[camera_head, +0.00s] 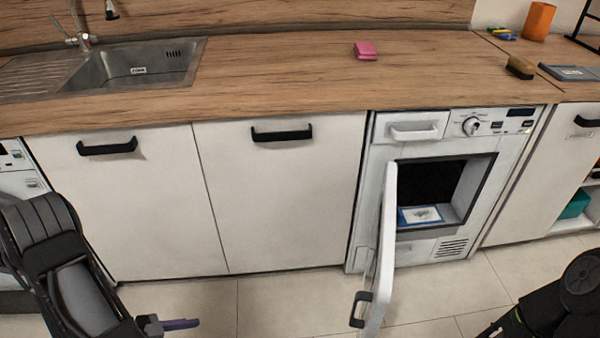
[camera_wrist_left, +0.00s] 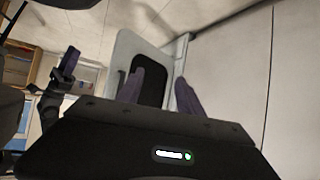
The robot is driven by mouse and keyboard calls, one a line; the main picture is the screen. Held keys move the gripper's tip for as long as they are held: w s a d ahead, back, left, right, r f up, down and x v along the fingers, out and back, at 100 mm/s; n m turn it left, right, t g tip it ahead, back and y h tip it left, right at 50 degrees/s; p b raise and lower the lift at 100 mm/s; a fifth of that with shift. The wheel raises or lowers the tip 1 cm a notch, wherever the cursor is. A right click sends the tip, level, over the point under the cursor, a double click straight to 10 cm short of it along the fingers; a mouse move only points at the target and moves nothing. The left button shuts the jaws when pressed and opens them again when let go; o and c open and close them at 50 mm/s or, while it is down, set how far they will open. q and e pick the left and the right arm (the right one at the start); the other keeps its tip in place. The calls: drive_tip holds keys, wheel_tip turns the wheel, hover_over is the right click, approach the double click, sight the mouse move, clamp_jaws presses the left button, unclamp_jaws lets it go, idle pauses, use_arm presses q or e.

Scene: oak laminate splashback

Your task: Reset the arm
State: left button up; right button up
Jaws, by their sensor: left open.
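My left arm comes in at the lower left of the head view, and a purple finger of my left gripper (camera_head: 180,324) shows low in front of the white cabinets. In the left wrist view the two purple fingers of my left gripper (camera_wrist_left: 160,90) are apart with nothing held between them. My right arm (camera_head: 555,305) shows at the lower right of the head view, with its gripper out of the frame. In the left wrist view another gripper with purple fingers, my right one (camera_wrist_left: 68,66), shows at the left; its opening is unclear.
A white front-loading machine (camera_head: 465,125) has its door (camera_head: 386,240) swung open into the floor space between my arms. A blue-and-white item (camera_head: 420,215) lies in its opening. The wooden worktop (camera_head: 270,80) carries a sink (camera_head: 135,65), a pink sponge (camera_head: 365,50) and a brush (camera_head: 520,67).

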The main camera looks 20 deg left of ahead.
use_arm(q)
drive_tip(key=w+d+f+n+g+y, duration=0.1)
drive_tip(key=w+f+n+g+y, duration=0.1)
drive_tip(key=w+f+n+y, duration=0.6)
drive_tip(key=s+d+f+n+g+h, duration=0.1)
drive_tip(key=s+d+f+n+g, duration=0.1)
drive_tip(key=d, duration=0.5)
drive_tip(key=s+d+f+n+g+h, duration=0.1)
drive_tip(key=s+d+n+g+h, duration=0.1)
drive_tip(key=d, duration=0.5)
drive_tip(key=s+d+r+m+g+h, duration=0.15)
drive_tip(key=s+d, duration=0.25)
drive_tip(key=d, duration=1)
wheel_tip(320, 180, up, 13)
drive_tip(key=p, duration=1.2)
drive_tip(key=shift+w+d+r+p, duration=0.15)
drive_tip(key=shift+w+d+p, duration=0.05)
drive_tip(key=shift+d+p, duration=0.1)
